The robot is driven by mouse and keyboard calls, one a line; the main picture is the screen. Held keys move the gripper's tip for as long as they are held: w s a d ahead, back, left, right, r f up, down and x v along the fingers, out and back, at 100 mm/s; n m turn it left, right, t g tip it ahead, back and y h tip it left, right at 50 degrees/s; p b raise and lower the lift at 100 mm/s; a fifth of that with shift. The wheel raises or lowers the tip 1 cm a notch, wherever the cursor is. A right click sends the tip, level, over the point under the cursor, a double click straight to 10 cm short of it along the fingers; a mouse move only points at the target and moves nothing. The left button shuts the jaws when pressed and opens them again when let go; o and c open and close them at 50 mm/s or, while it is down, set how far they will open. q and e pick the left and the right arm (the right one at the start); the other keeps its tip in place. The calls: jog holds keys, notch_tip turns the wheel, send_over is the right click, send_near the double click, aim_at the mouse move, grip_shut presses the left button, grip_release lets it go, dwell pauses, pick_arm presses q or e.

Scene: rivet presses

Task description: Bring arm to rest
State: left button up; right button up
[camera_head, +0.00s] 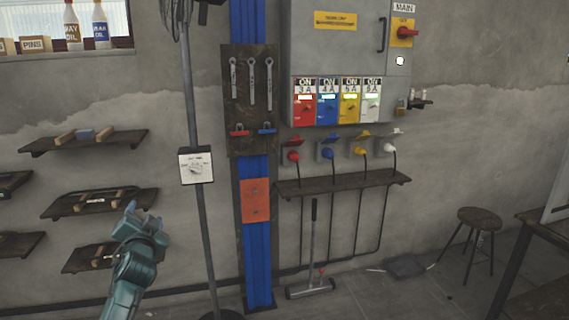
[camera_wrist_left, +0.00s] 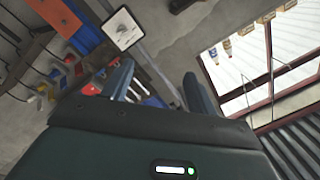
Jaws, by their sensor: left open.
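My left arm comes in at the lower left of the head view. Its left gripper (camera_head: 146,215) is raised in front of the wall, over the right ends of the small wooden shelves as seen in the picture. In the left wrist view the two fingers of the left gripper (camera_wrist_left: 160,88) stand apart with nothing between them. Behind them show the tool board and a window. The right gripper is in neither view.
A pole with a white dial box (camera_head: 196,165) stands right of my left gripper. Small shelves (camera_head: 97,202) jut from the wall behind it. A grey cabinet (camera_head: 347,60), a tool board (camera_head: 250,98) and a stool (camera_head: 479,219) are farther right. Floor is open at the centre right.

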pick_arm(q)
jog(key=a+r+m+y+p, duration=0.1)
jog(key=a+r+m+p, duration=0.15)
jog(key=a, duration=0.55)
jog(key=w+d+f+n+h, duration=0.1)
jog(key=d+f+n+h, duration=0.1)
jog(key=d+n+h, duration=0.35)
jog(key=s+d+f+m+g+h, duration=0.1)
jog(key=s+d+f, duration=0.3)
jog(key=f, duration=0.2)
jog(key=s+d+f+g+h, duration=0.1)
jog(key=s+d+f, duration=0.25)
jog(key=f, duration=0.25)
jog(key=s+d+f+g+h, duration=0.1)
jog(key=s+d+f, duration=0.3)
jog(key=s, duration=0.6)
jog(key=s+d+f+g+h, duration=0.1)
jog(key=s+d+f, duration=0.4)
jog(key=s, duration=0.6)
jog(key=s+d+f+g+h, duration=0.1)
jog(key=s+d+f, duration=0.4)
jog(key=s, duration=0.6)
jog(key=shift+g, duration=0.8)
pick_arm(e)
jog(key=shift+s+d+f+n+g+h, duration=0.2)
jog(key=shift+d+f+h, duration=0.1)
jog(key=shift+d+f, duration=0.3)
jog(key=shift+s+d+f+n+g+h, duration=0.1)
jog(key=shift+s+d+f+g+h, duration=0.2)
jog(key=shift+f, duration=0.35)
